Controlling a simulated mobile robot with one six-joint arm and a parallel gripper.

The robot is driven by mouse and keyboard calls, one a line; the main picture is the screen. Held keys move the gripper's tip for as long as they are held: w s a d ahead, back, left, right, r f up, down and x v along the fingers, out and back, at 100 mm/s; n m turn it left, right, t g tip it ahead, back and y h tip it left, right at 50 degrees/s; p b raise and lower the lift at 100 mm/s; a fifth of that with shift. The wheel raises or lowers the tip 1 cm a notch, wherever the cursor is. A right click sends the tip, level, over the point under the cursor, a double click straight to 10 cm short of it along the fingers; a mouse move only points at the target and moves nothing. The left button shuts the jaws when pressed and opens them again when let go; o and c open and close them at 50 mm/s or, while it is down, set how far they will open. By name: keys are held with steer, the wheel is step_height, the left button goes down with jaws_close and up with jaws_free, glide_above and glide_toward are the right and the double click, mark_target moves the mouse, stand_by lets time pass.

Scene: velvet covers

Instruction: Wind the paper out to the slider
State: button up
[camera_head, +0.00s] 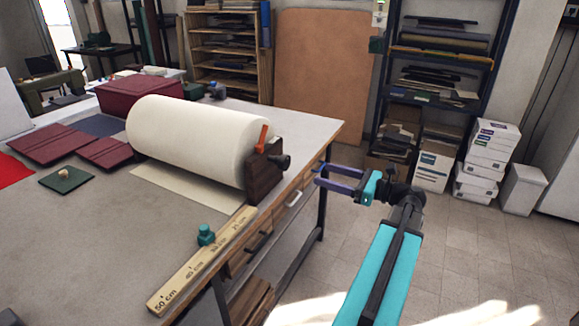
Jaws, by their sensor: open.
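A large roll of cream paper (200,132) lies across the table, held at its right end by a dark wooden bracket (264,172) with a dark knob (281,161) and an orange lever (262,138). A flat strip of paper (190,188) extends from under the roll toward the near side. A wooden ruler (205,262) marked in cm runs along the table's right edge. A teal slider (206,234) sits at the ruler, beyond the paper's edge. My gripper (318,175) is open and empty, right of the bracket and knob, apart from them, beyond the table edge.
Maroon covers (62,144), a dark green piece (66,180) and a maroon box (140,95) lie on the table's left and back. Shelves (440,60) and stacked boxes (487,160) stand behind.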

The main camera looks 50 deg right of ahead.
mark_target(287, 163)
steer(key=shift+p+x, duration=1.5)
steer(key=shift+x, duration=5.3)
